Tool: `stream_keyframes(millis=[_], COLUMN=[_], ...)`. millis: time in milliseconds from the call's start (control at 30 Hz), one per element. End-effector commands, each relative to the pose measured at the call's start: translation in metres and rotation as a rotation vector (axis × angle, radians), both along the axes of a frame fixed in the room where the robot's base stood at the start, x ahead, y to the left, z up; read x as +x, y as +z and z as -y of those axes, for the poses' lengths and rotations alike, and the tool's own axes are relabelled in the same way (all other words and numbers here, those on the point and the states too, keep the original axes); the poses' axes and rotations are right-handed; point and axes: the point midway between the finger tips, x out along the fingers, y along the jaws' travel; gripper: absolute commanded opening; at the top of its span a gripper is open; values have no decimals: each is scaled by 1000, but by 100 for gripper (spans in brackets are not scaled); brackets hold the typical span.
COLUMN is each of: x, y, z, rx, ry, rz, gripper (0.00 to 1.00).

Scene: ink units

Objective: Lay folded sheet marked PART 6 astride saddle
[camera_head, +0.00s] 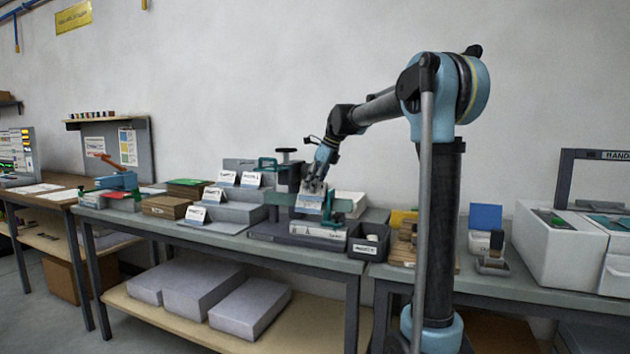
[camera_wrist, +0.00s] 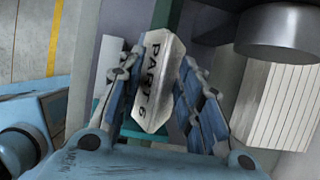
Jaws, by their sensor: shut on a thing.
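My gripper (camera_wrist: 152,92) is shut on the folded sheet marked PART 6 (camera_wrist: 155,75), which is pale with dark lettering. The sheet sits between both fingers in the wrist view. In the head view my gripper (camera_head: 313,186) is over the bench at the teal-and-grey stitching machine, with the pale sheet (camera_head: 309,204) below its fingers. A teal part of the machine (camera_wrist: 130,128) shows under the sheet in the wrist view. The saddle is largely hidden by my gripper and the sheet, so I cannot tell whether they touch.
A round dark metal part (camera_wrist: 277,33) and a white stack of sheets (camera_wrist: 275,105) are close on the right in the wrist view. A black bin (camera_head: 369,241) stands right of the machine. Grey stepped stands with labelled cards (camera_head: 237,213) are on the left.

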Motion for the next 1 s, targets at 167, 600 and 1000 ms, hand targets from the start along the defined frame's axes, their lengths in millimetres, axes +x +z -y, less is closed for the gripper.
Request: stream_keyframes(millis=[167,600,1000], x=[0,0,0], y=[-15,-35,-36], z=[0,0,0], rx=[0,0,0], ry=[0,0,-1], rz=[0,0,0], gripper=[13,13,13])
